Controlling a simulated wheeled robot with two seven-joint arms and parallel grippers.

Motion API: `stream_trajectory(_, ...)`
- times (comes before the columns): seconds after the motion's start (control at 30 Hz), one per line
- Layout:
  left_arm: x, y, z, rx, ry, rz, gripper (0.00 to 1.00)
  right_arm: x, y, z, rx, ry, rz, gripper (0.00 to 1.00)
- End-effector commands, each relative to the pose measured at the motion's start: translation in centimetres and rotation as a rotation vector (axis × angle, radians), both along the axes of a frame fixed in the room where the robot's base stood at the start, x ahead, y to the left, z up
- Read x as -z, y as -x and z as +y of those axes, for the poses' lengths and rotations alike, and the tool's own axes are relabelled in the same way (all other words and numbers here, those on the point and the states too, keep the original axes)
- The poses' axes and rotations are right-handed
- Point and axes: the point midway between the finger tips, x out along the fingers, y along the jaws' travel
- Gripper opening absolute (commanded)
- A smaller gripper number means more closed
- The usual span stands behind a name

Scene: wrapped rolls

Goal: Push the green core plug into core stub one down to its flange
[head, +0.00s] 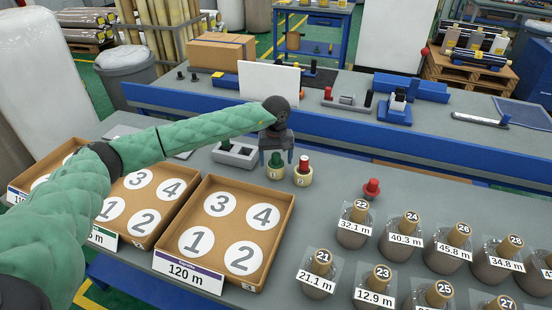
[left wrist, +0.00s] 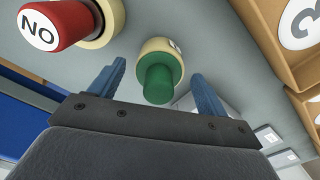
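The green core plug (head: 275,159) stands upright in core stub one (head: 275,173), a short cream cylinder labelled 1 on the grey table. In the left wrist view the green plug (left wrist: 158,80) shows its knob and wider flange over the cream rim of the stub (left wrist: 160,45). I cannot tell whether a small gap is left under the flange. My left gripper (head: 277,157) is above the stub with its blue fingers on either side of the plug. The left wrist view shows the fingers (left wrist: 157,90) wide apart, with clear space beside the plug. My right gripper is out of view.
A second cream stub (head: 302,179) with a red plug marked NO (left wrist: 40,36) stands close to the right. A grey holder block (head: 236,154) is behind left. Cardboard trays (head: 225,232) lie in front left. Wrapped rolls (head: 318,277) and a loose red plug (head: 372,188) are right.

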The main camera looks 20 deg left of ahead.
Motion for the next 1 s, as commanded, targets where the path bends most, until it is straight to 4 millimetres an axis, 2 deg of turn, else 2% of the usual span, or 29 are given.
stream_trajectory(0.33,-0.5,-0.1,0.0,0.000,0.000,-0.001,0.76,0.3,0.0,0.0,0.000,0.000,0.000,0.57)
stream_trajectory(0.8,-6.8,-0.1,0.0,0.000,0.000,-0.002,0.76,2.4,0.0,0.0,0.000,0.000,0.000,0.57)
stream_trajectory(1.0,-7.7,0.0,0.0,0.000,0.000,0.001,0.76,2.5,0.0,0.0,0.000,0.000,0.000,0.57)
